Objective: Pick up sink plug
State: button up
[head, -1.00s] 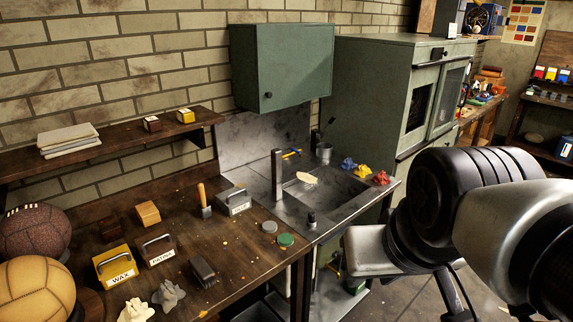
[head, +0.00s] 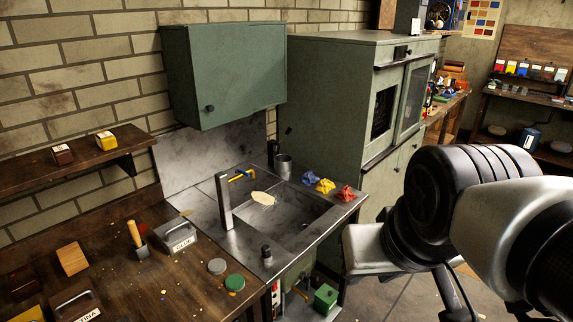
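A small dark knob-like piece (head: 266,252) stands upright on the front rim of the metal sink (head: 225,238); it may be the sink plug, but it is too small to be sure. A pale, flat oval object (head: 263,198) lies at the basin. My arm fills the right side of the head view, well to the right of the sink. The fingers of my gripper do not show.
Blue (head: 310,178), yellow (head: 325,186) and red (head: 346,193) crumpled cloths lie on the sink's far right edge. A metal cup (head: 283,167) stands behind. A green cabinet (head: 235,75) hangs above. The wooden workbench (head: 130,275) holds tins and tools.

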aim_at(266, 249)
jog(key=u, duration=0.45)
jog(key=k+l, duration=0.1)
jog(key=k, duration=0.2)
jog(key=i+l+u, duration=0.5)
jog(key=i+l, duration=0.15)
jog(key=i+l+u, duration=0.25)
jog(key=l, duration=0.2)
jog(key=i+l+u, duration=0.3)
jog(key=l, duration=0.15)
jog(key=k, duration=0.1)
